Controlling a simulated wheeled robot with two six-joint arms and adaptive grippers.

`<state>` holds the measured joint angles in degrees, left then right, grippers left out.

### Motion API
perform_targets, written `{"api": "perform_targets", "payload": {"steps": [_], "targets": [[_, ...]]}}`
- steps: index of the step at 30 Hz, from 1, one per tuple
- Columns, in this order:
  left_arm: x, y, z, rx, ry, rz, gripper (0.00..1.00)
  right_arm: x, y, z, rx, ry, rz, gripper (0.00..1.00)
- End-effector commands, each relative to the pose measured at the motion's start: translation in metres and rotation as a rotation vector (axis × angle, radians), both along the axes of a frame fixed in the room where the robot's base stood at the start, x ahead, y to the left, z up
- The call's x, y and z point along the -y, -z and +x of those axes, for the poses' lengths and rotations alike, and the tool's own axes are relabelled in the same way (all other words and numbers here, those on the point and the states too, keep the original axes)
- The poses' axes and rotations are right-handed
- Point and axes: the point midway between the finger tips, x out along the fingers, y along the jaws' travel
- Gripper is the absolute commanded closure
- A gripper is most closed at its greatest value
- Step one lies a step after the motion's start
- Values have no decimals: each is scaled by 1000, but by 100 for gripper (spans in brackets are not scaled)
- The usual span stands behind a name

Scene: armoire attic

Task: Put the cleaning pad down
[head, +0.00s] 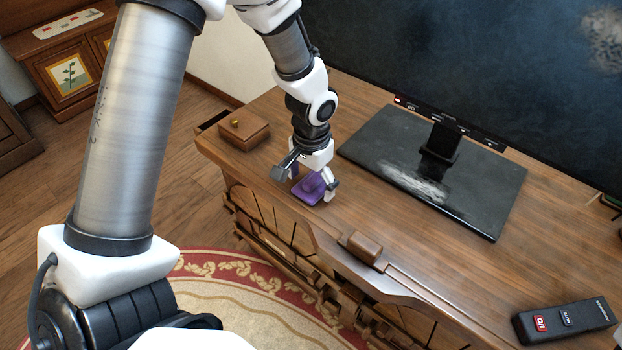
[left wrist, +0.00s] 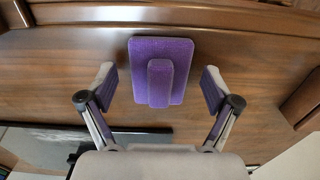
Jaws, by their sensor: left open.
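The purple cleaning pad (head: 308,190) lies on the wooden cabinet top, near its front edge. It also shows in the left wrist view (left wrist: 176,56), flat on the wood, with its raised handle (left wrist: 160,83) facing the camera. My left gripper (head: 308,187) is just over the pad, pointing down. In the left wrist view, its two fingers (left wrist: 160,88) are spread wide on either side of the pad, with a gap between each finger and the handle. Nothing is held. My right gripper is not in view.
A monitor stand base (head: 438,170) with pale dust stands behind and to the right of the pad. A small wooden box (head: 240,130) sits at the left end. A wooden block (head: 362,248) lies at the front edge. A black remote (head: 563,320) is at the right.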

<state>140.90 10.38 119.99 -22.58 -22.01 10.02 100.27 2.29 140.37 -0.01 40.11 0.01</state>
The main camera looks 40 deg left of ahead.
Motion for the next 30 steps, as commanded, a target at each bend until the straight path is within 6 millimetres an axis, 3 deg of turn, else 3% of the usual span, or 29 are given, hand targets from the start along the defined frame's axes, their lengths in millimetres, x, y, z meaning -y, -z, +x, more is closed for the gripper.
{"api": "perform_targets", "payload": {"steps": [5, 15, 18, 30], "targets": [[0, -14, 1, 2, -1, 0, 11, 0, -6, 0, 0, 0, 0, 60], [0, -100, 1, 4, 0, 1, 11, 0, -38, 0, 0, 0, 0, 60], [0, -116, 1, 2, 0, 1, 11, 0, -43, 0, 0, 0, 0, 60], [0, -125, 0, 0, 0, 0, 11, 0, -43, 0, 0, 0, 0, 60]]}}
